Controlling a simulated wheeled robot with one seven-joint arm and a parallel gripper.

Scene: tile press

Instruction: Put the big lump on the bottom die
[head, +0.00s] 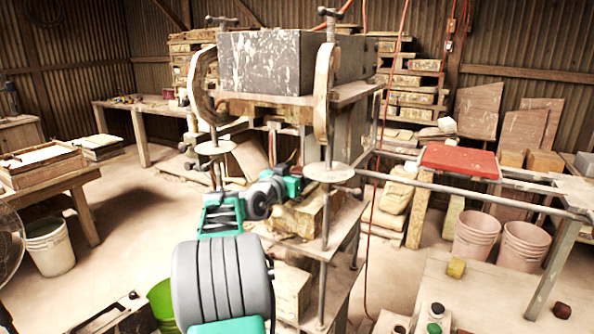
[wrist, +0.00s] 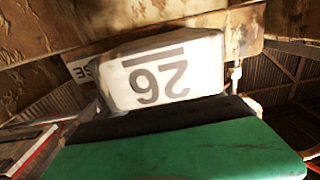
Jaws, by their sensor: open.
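My gripper (head: 291,187) reaches into the tile press, below its upper block. Its fingertips are hard to make out, and I see nothing held in it. A tan, rough, lump-like mass (head: 312,216) sits on the press table just below and to the right of it; I cannot tell whether this is the big lump, the bottom die, or both. I cannot tell whether my gripper touches it. The wrist view shows a white block marked 26 (wrist: 160,72), upside down, above a black and green surface, with no fingertips or lump clearly visible.
The press's big grey block (head: 285,62) and its screw posts crowd my arm. A red board (head: 458,160) lies on a rail frame at the right. A yellow lump (head: 456,267) and small pots stand on the front right table. Pink buckets (head: 480,236) stand behind it.

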